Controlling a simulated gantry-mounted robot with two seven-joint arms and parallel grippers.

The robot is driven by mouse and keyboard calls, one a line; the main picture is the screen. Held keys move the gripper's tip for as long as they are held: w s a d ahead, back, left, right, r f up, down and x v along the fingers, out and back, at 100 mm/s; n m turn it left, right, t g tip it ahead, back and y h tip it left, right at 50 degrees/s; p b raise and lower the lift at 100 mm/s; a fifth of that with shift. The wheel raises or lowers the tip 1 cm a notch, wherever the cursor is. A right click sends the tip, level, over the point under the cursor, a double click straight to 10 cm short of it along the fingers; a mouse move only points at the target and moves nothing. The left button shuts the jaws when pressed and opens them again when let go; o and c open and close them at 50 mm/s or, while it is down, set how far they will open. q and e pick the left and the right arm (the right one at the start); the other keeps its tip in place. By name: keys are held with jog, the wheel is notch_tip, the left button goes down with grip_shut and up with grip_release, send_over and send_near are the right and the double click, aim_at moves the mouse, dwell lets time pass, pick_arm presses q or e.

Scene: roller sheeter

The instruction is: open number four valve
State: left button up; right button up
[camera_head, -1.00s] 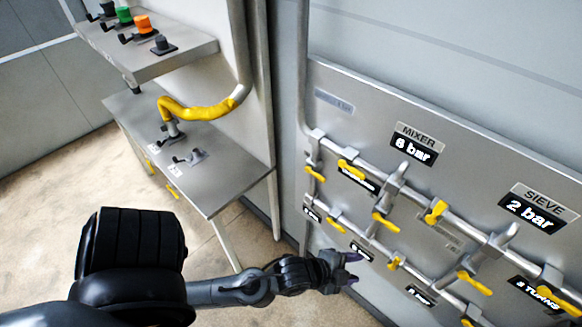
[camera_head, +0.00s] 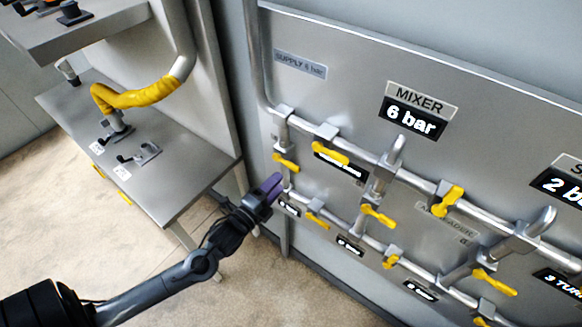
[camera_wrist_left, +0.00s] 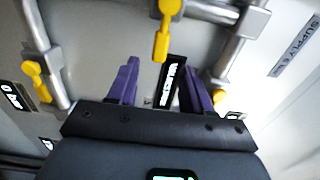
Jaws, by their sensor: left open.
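A steel valve panel (camera_head: 500,120) carries two rows of pipes with yellow-handled valves. Upper-row handles include the far-left handle (camera_head: 286,162), a second handle (camera_head: 330,152), a third (camera_head: 378,215) and a fourth (camera_head: 448,198). The lower row has smaller handles (camera_head: 317,220). I cannot read a number four on any valve. My left gripper (camera_head: 268,188), with purple fingers, is open and empty, just below and left of the far-left handle in the head view. In the left wrist view, a yellow handle (camera_wrist_left: 163,30) lies beyond the spread fingertips (camera_wrist_left: 159,76). My right gripper is not in view.
A MIXER sign and a 6 bar display (camera_head: 412,121) are above the valves. A steel table (camera_head: 165,185) with small levers and a bent yellow-sleeved pipe (camera_head: 135,98) stands to the left. Concrete floor lies below, between the table and the panel.

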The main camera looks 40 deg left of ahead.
aim_at(292, 169)
pick_arm(q)
jog(key=w, duration=0.6)
jog(key=w+p, duration=0.1)
jog(key=w, duration=0.2)
jog(key=shift+a, duration=0.35)
jog(key=shift+s, duration=0.1)
grip_shut()
